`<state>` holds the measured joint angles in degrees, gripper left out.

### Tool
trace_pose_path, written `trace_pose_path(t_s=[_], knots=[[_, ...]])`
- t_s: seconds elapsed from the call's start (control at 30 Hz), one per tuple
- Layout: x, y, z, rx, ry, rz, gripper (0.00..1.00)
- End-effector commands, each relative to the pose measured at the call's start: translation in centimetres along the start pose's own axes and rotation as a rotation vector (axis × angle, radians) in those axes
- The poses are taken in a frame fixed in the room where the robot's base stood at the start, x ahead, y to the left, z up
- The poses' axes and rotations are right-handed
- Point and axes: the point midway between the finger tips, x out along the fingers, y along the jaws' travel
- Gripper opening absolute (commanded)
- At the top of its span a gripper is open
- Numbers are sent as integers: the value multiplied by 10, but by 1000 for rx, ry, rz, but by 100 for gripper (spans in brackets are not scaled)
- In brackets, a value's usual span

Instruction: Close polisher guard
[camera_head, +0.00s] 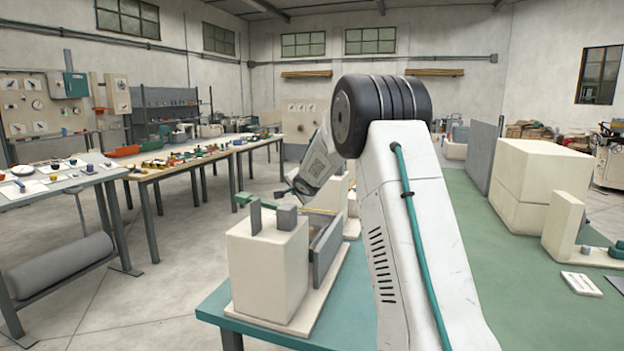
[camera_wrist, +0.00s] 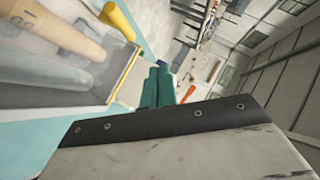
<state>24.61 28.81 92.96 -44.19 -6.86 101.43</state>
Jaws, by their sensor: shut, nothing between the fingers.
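The polisher appears to be the cream machine (camera_head: 266,268) on the teal bench, left of my arm in the head view. A grey panel (camera_head: 327,246) stands at its right side with a yellow strip (camera_head: 318,211) near it. In the wrist view a see-through grey guard (camera_wrist: 60,92) with a yellow edge (camera_wrist: 124,73) lies at the left, with tan rounded parts behind it. A yellow handle (camera_wrist: 120,22) shows above. My gripper (camera_wrist: 158,86) has its teal fingers together and empty, apart from the handle in this picture. My arm hides part of the machine in the head view.
Grey blocks (camera_head: 286,217) stand on top of the cream machine. Large cream boxes (camera_head: 540,183) stand on the green bench (camera_head: 455,200) at right. A long workbench (camera_head: 185,170) with tools stands at the left. Open floor (camera_head: 170,275) lies between.

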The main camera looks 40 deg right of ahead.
Motion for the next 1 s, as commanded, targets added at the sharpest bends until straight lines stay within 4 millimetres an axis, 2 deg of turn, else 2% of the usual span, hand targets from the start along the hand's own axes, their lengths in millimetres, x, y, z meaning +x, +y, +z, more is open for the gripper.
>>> trace_pose_path(t_s=[0.03,0.37,0.6,0.8,1.0], knots=[[-3,-10,8,-8,-9,-7,0],[-45,-22,6,-5,-4,-6,0],[-81,-35,9,-6,-5,-6,0],[-94,-39,11,-5,-6,-5,0],[-97,-40,11,-5,-5,-4,0]])
